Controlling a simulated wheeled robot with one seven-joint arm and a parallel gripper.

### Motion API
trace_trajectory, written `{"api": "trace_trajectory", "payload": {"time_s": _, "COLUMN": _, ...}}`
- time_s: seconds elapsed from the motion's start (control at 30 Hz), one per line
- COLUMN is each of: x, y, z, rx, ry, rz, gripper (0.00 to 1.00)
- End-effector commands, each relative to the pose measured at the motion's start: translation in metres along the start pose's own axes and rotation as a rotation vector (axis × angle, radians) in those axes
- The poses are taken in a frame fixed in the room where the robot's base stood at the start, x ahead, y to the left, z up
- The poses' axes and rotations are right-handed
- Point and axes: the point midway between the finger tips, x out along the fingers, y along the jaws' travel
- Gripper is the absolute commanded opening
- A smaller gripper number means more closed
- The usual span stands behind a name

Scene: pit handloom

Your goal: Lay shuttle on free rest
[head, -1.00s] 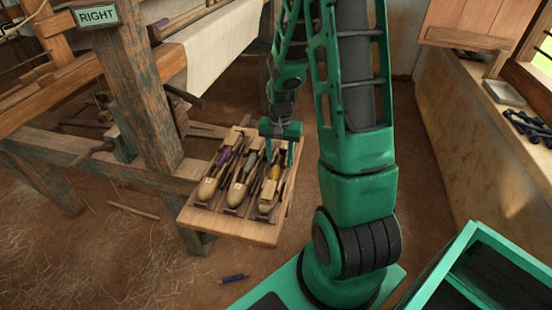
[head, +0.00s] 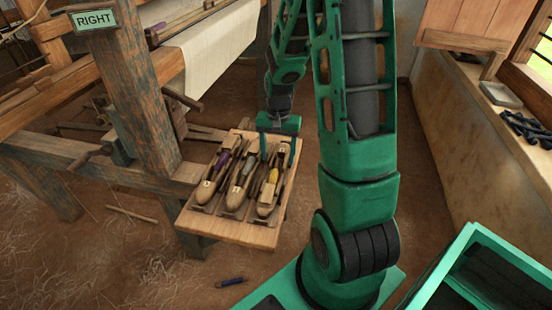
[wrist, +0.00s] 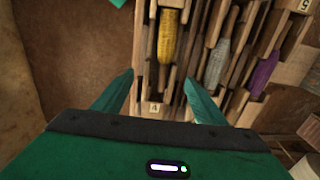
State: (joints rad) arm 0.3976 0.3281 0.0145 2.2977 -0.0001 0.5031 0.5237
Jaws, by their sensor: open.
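A wooden rest board (head: 230,229) in the head view carries three pale wooden shuttles side by side in its slots. The left one has purple thread (head: 222,163), the middle one grey thread (head: 249,163), the right one yellow thread (head: 272,178). My gripper (head: 278,158) is open and empty above the far part of the yellow shuttle. In the wrist view the open fingers (wrist: 160,90) straddle the line of the yellow shuttle (wrist: 167,38), near a tag marked 4 (wrist: 155,107). The grey (wrist: 217,62) and purple (wrist: 264,74) shuttles lie to the right. I cannot make out an empty rest.
The loom post (head: 140,95) with a RIGHT sign (head: 95,19) stands left of the board. White cloth (head: 215,45) hangs behind. A small dark blue piece (head: 231,282) lies on the floor. A wall ledge (head: 465,110) runs along the right; open floor lies in front.

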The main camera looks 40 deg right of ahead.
Motion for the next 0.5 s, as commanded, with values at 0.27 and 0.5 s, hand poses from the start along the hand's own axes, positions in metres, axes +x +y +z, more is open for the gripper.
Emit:
{"api": "trace_trajectory", "payload": {"time_s": 0.27, "x": -0.02, "y": 0.0, "z": 0.0, "rx": 0.0, "ry": 0.001, "rz": 0.0, "gripper": 0.65}}
{"api": "trace_trajectory", "payload": {"time_s": 0.5, "x": -0.036, "y": 0.0, "z": 0.0, "rx": 0.0, "ry": 0.001, "rz": -0.001, "gripper": 0.65}}
